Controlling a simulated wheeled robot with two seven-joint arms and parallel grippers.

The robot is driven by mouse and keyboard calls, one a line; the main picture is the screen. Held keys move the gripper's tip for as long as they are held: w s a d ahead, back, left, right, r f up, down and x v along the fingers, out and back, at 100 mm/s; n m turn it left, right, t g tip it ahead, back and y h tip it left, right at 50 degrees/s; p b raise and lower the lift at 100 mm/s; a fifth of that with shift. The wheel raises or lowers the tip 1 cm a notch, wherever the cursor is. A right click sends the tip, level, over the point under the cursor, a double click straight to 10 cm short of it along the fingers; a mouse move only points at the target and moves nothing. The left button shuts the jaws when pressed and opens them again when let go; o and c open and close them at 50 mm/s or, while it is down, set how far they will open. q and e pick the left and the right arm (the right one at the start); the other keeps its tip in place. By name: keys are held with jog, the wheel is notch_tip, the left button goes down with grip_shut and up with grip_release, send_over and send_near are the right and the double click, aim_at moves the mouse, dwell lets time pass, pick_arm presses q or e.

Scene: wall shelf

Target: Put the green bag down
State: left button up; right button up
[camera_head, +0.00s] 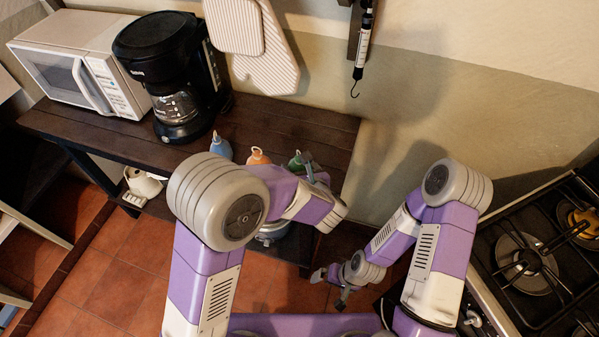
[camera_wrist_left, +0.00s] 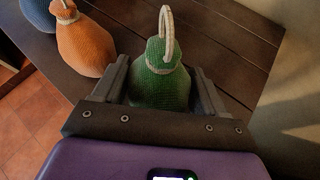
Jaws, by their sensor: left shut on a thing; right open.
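The green bag (camera_wrist_left: 160,82) is a knitted pouch with a tied neck and a pale loop handle. In the left wrist view it is between the two fingers of my left gripper (camera_wrist_left: 160,70), which is shut on it. In the head view the green bag (camera_head: 296,161) shows at the right part of the wooden shelf top, partly hidden by my left gripper (camera_head: 311,172). I cannot tell whether its base touches the wood. My right gripper (camera_head: 331,288) is open and empty, low over the floor.
An orange bag (camera_head: 258,157) and a blue bag (camera_head: 221,146) stand left of the green one on the wooden shelf (camera_head: 285,118). A coffee maker (camera_head: 170,75) and a microwave (camera_head: 80,62) stand further left. Bare wood lies behind and right. A gas stove (camera_head: 505,265) is at right.

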pick_arm(q)
jog(key=shift+w+f, duration=0.1)
jog(key=shift+f, duration=0.35)
jog(key=o, duration=1.6)
jog(key=shift+f, duration=0.1)
jog(key=shift+c, duration=0.2)
jog(key=shift+s+d+r, duration=0.1)
jog(key=shift+s+r, duration=0.1)
jog(key=shift+r, duration=0.1)
jog(key=p+v, duration=0.1)
jog(key=v, duration=1)
jog(key=shift+s, duration=0.3)
jog(key=shift+d, duration=0.1)
